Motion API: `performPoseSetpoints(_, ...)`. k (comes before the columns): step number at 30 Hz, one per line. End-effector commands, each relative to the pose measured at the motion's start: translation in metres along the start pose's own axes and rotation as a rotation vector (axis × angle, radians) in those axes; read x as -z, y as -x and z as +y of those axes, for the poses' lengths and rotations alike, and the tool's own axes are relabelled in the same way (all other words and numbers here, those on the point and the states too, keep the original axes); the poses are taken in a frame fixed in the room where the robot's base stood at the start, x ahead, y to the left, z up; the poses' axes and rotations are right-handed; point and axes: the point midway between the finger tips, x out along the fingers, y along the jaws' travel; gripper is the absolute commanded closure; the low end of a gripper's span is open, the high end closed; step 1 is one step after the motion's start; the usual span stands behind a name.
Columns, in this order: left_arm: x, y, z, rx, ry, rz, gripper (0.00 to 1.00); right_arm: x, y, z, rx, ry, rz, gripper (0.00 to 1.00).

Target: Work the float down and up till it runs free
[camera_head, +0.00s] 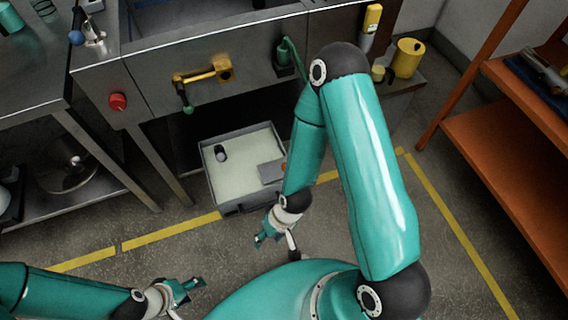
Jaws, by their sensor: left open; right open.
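A grey rectangular tray (213,184) with a pale inside sits on the floor below the steel counter. A small dark cylinder (221,153) stands in its back left part; I cannot tell whether this is the float. A flat grey plate (271,173) lies at its right side, partly hidden by my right arm. My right gripper (262,239) is open, pointing down near the tray's front right corner, apart from it. My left gripper (193,287) is open and empty over the floor, in front of the tray.
The steel counter front (150,84) carries a yellow valve with a green-tipped handle (203,75) and a red button (118,101). An orange shelf (500,120) stands at the right. Floor in front of the tray is clear.

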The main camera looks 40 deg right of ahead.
Motion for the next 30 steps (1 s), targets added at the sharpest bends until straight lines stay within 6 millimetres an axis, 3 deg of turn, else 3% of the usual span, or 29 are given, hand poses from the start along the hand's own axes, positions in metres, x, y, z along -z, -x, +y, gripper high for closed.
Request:
performPoseSetpoints(5, 0.000, -0.026, -0.009, 0.000, 0.000, 0.000, 0.47, 0.048, -0.012, 0.009, 0.006, 0.020, 0.009, 0.47)
performPoseSetpoints(8, 0.000, -0.048, -0.017, 0.000, 0.000, 0.000, 0.47, 0.093, -0.009, 0.018, -0.011, 0.041, 0.010, 0.47)
performPoseSetpoints(11, 0.001, -0.071, -0.026, 0.000, 0.000, 0.000, 0.47, 0.142, 0.009, 0.034, -0.056, 0.056, 0.011, 0.47)
performPoseSetpoints(16, 0.001, -0.104, -0.037, 0.000, 0.000, 0.000, 0.47, 0.202, 0.069, 0.068, -0.188, 0.039, 0.015, 0.47)
performPoseSetpoints(21, 0.001, -0.122, -0.044, 0.000, 0.000, 0.000, 0.47, 0.225, 0.130, 0.095, -0.301, -0.019, 0.022, 0.47)
performPoseSetpoints(24, 0.001, -0.126, -0.046, 0.000, 0.000, 0.001, 0.47, 0.228, 0.150, 0.102, -0.335, -0.045, 0.022, 0.47)
performPoseSetpoints(27, 0.001, -0.129, -0.046, 0.000, 0.000, 0.001, 0.47, 0.228, 0.154, 0.107, -0.349, -0.054, 0.019, 0.47)
performPoseSetpoints(30, 0.001, -0.131, -0.047, 0.000, 0.000, 0.001, 0.47, 0.227, 0.145, 0.110, -0.351, -0.055, 0.015, 0.47)
